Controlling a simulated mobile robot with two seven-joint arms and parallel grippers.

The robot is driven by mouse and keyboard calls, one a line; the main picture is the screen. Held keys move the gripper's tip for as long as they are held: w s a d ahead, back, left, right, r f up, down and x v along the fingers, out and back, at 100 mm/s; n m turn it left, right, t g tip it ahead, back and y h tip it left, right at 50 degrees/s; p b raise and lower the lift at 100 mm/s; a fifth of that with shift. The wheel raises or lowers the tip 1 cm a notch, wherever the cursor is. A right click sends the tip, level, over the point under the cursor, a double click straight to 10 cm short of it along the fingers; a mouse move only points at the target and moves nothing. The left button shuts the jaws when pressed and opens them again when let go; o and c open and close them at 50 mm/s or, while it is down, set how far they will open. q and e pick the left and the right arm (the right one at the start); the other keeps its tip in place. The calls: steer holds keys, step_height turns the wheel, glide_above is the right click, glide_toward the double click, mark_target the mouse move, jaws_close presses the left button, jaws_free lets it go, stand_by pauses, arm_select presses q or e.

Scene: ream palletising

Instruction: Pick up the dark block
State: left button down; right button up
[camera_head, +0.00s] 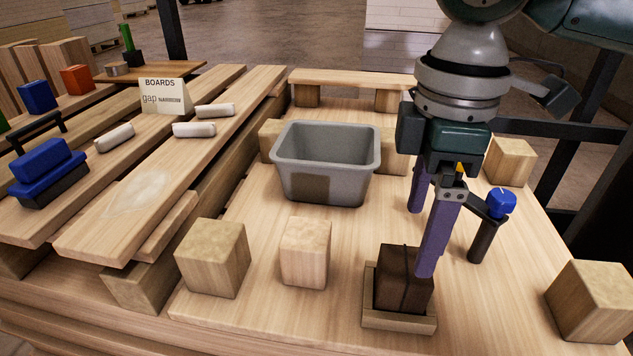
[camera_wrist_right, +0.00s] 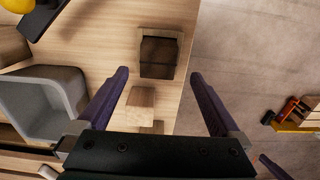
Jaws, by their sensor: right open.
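The dark brown block (camera_head: 391,276) sits in a shallow wooden tray (camera_head: 384,320) near the front of the table, with a thin dark line down its side. It also shows in the right wrist view (camera_wrist_right: 158,56), ahead of the fingertips and roughly between their lines. My right gripper (camera_head: 420,243) is open and empty, its purple fingers pointing down. In the head view one fingertip overlaps the block's right part; I cannot tell whether it touches. In the right wrist view the open gripper (camera_wrist_right: 159,76) shows a gap to the block. My left gripper is not in view.
A grey bin (camera_head: 327,187) stands behind. Pale wooden blocks stand to the left (camera_head: 212,258), at centre (camera_head: 306,252) and at right (camera_head: 594,302). A dark post with a blue knob (camera_head: 501,203) stands close right of my gripper. Planks with a BOARDS sign (camera_head: 165,97) lie left.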

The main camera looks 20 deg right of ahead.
mark_target(407, 264)
step_height(407, 264, down, 4)
steer(key=shift+s+b, duration=0.1)
steer(key=shift+b, duration=0.7)
steer(key=f+b, duration=0.2)
steer(key=f, duration=0.1)
steer(key=f+b, duration=0.1)
steer(key=f, duration=0.1)
steer(key=shift+w, duration=0.3)
steer(key=shift+c, duration=0.2)
steer(key=c, duration=1.4)
